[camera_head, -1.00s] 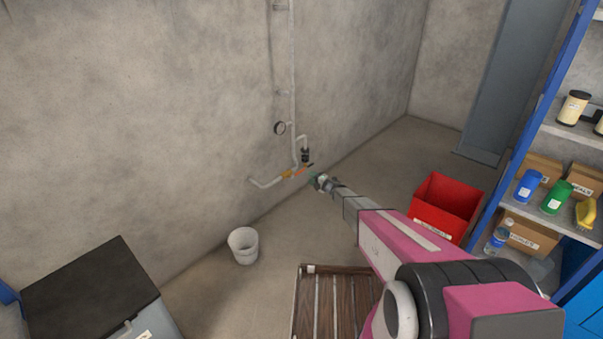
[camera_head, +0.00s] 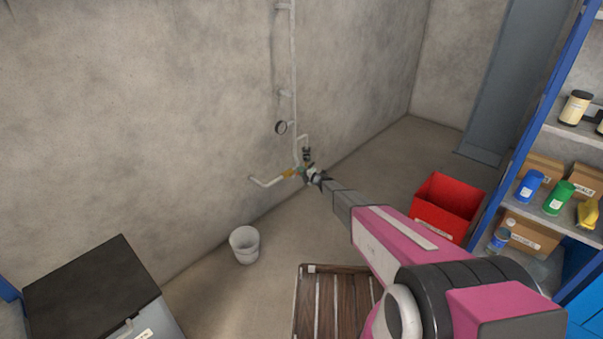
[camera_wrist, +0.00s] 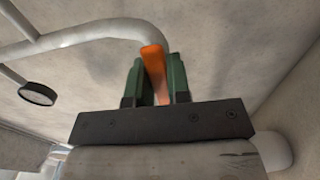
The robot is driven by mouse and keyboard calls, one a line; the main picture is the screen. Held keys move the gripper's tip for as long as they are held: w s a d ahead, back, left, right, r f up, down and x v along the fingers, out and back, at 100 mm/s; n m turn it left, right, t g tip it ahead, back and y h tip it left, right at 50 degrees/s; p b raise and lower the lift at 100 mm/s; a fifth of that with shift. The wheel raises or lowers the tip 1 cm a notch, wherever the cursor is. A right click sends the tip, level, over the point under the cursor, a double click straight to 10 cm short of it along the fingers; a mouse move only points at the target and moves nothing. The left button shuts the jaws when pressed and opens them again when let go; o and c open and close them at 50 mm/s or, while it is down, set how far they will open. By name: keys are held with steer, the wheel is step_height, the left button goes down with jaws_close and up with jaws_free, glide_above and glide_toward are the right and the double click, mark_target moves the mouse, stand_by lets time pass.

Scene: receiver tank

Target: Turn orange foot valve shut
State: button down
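The orange foot valve lever (camera_wrist: 155,68) shows in the wrist view, between the two green fingers of my gripper (camera_wrist: 156,80). A narrow gap seems to show beside the lever, so I cannot tell whether both fingers press on it. In the head view, my gripper (camera_head: 308,173) is at the low pipe by the wall and hides most of the lever. The valve's outlet side is hidden behind my gripper.
A white bucket (camera_head: 244,245), a slatted wooden pallet (camera_head: 335,300) and a red bin (camera_head: 447,208) stand on the floor. A blue shelf rack is at right.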

steer(key=shift+f, duration=0.15)
steer(key=s+a+f+m, duration=0.4)
steer(key=f+m, duration=0.3)
steer(key=m, duration=1.1)
steer(key=shift+s, duration=0.9)
steer(key=shift+a, duration=0.15)
steer(key=c, duration=1.1)
jaws_free()
steer(key=shift+o, duration=0.2)
steer(key=v, duration=1)
steer(key=shift+s+d, duration=0.3)
